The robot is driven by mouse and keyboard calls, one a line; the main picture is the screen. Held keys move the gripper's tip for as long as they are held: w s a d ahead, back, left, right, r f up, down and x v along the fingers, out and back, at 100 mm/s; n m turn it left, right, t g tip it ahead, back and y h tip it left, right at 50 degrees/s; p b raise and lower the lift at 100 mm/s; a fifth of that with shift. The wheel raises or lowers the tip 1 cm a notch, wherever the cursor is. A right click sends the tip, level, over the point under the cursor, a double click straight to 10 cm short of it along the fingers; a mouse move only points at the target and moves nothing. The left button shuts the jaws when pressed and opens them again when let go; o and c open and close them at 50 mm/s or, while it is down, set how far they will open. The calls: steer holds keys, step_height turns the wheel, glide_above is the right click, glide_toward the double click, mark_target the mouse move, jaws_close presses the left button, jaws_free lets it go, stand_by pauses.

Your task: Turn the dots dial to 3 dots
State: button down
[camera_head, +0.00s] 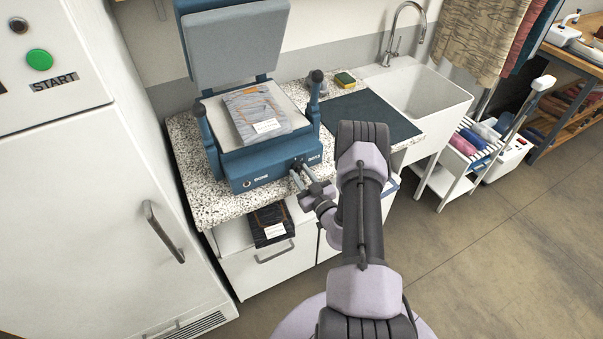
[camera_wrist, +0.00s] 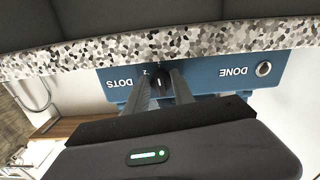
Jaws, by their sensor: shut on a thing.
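The dots dial (camera_wrist: 162,80) is a small dark knob on the blue front panel (camera_wrist: 205,80) of the press, beside the word DOTS. In the wrist view the panel appears upside down. My gripper (camera_wrist: 161,86) has one finger on each side of the dial and is shut on it. A small numeral shows beside the dial, but its pointer setting is too small to read. In the head view my gripper (camera_head: 302,178) reaches the right part of the press front and hides the dial.
The blue press (camera_head: 246,160) stands open on a speckled counter (camera_head: 196,189), with a folded dark garment (camera_head: 258,112) on its plate. A DONE button (camera_wrist: 264,69) shares the panel. A sink (camera_head: 425,95) is to the right, a white START cabinet (camera_head: 75,190) to the left.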

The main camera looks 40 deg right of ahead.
steer(key=shift+m, duration=0.6)
steer(key=c, duration=1.1)
jaws_free()
steer(key=p+v, duration=0.2)
steer(key=v, duration=1.5)
steer(key=shift+s+a, duration=0.15)
steer(key=shift+a, duration=0.05)
steer(key=shift+r, duration=0.1)
